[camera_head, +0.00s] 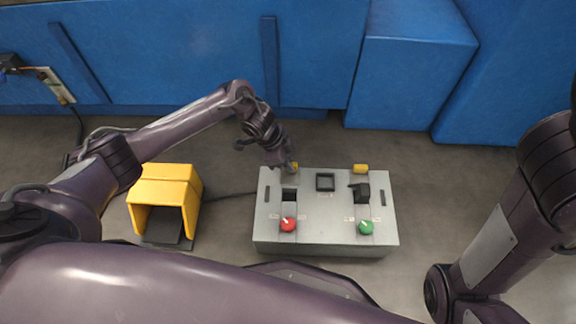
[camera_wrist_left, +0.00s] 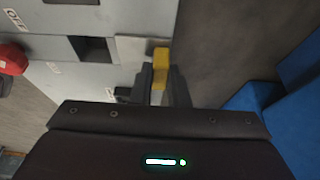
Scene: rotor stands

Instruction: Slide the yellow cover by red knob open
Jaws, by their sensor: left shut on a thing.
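The grey control box (camera_head: 325,240) stands on the floor. Its red knob (camera_head: 288,224) is at the front left and also shows at the left edge of the left wrist view (camera_wrist_left: 12,60). A small yellow cover piece (camera_head: 295,165) sits at the box's back edge, in line with the red knob. My left gripper (camera_head: 288,165) is shut on this yellow piece (camera_wrist_left: 161,56), with one finger on each side. A dark square opening (camera_head: 289,195) lies uncovered between the yellow piece and the red knob. My right gripper is not in view.
A second yellow piece (camera_head: 360,169), a black switch part (camera_head: 360,190) and a green knob (camera_head: 365,227) are on the box's right side. A yellow pedal housing (camera_head: 165,185) stands left of the box. Blue cabinets (camera_head: 200,50) line the back.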

